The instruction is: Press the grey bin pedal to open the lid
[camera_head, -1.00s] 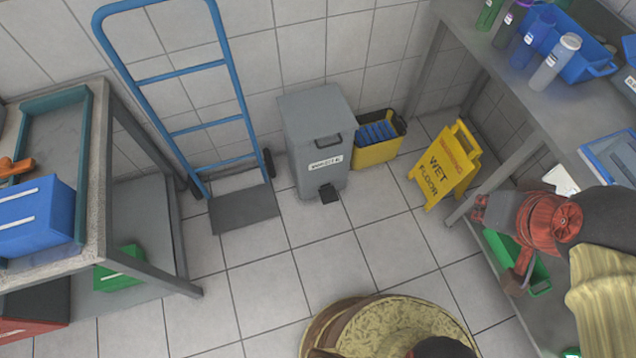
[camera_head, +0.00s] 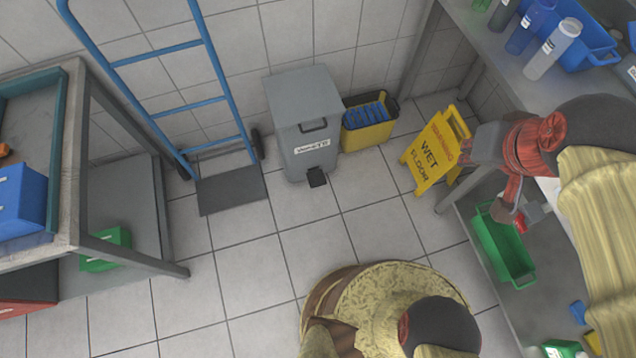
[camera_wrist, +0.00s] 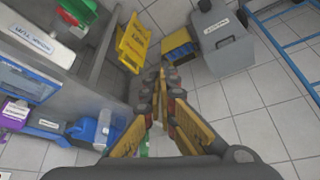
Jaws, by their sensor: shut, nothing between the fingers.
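The grey bin (camera_head: 303,120) stands upright on the tiled floor against the back wall, lid closed, with a white label on its front. Its dark pedal (camera_head: 316,177) juts out at the foot of the front. In the wrist view the bin (camera_wrist: 232,55) is at the upper right, seen inverted, with the pedal (camera_wrist: 204,5) at the top edge. My gripper (camera_wrist: 161,78) is shut and empty in the wrist view, apart from the bin. In the head view my arm is at the right, well away from the pedal; the fingertips are hard to make out there.
A yellow bin (camera_head: 366,137) stands right of the grey bin, and a yellow wet-floor sign (camera_head: 434,155) further right. A blue hand truck (camera_head: 232,190) stands left. A bench (camera_head: 75,230) is at left, shelving (camera_head: 480,45) at right. The floor before the pedal is clear.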

